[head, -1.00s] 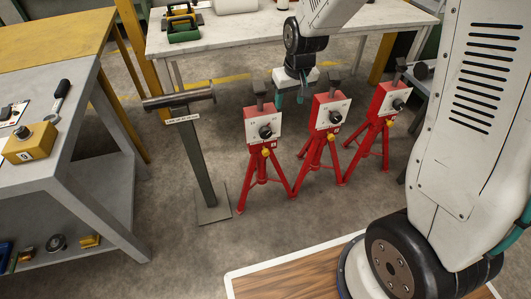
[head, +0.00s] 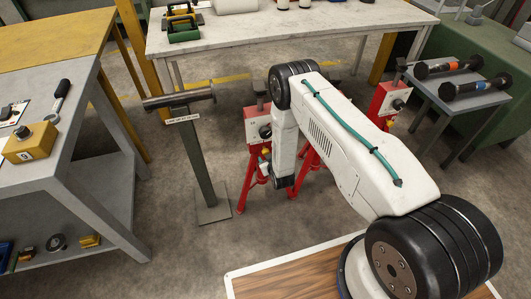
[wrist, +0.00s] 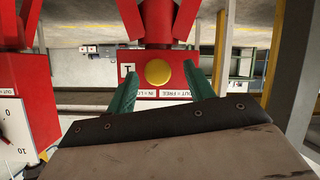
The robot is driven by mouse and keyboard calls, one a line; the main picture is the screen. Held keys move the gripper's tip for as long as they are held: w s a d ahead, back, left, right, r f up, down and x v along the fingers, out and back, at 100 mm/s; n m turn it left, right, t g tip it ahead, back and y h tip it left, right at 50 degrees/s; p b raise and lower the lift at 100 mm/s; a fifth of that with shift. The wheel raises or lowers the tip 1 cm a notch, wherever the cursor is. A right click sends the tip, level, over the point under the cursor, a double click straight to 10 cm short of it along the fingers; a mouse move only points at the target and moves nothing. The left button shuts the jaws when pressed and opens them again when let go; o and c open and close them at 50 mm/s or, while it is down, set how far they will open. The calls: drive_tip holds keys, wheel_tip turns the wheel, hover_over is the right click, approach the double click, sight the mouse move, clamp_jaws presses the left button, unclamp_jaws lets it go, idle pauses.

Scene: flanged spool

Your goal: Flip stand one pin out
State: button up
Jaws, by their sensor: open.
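The left red tripod stand (head: 251,113) shows in the head view, partly behind my arm. In the wrist view, upside down, its red body carries a small tag that looks like a 1 (wrist: 127,70), a round yellow pin knob (wrist: 159,72) and a white IN/OUT label (wrist: 160,94). My gripper (wrist: 158,80) is open, its teal fingers on either side of the knob with gaps showing on both sides. Whether the knob lies between the fingertips in depth is unclear. In the head view my arm hides most of the gripper.
My arm covers most of the middle stand; the right stand (head: 391,99) is partly visible. A neighbouring red stand (wrist: 22,90) is close in the wrist view.

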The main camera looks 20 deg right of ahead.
sight(266, 152)
drive_tip(key=w+t, duration=0.2)
drive_tip(key=w+f+t, duration=0.1)
drive_tip(key=w+t, duration=0.1)
drive_tip(key=t, duration=0.1)
drive_tip(key=shift+d+n, duration=0.15)
drive_tip(key=shift+n, duration=0.25)
idle(0.3)
drive_tip(key=shift+c, duration=0.3)
clamp_jaws()
drive_tip(key=s, duration=0.3)
drive_tip(key=shift+s+f, duration=0.1)
drive_tip(key=shift+s, duration=0.1)
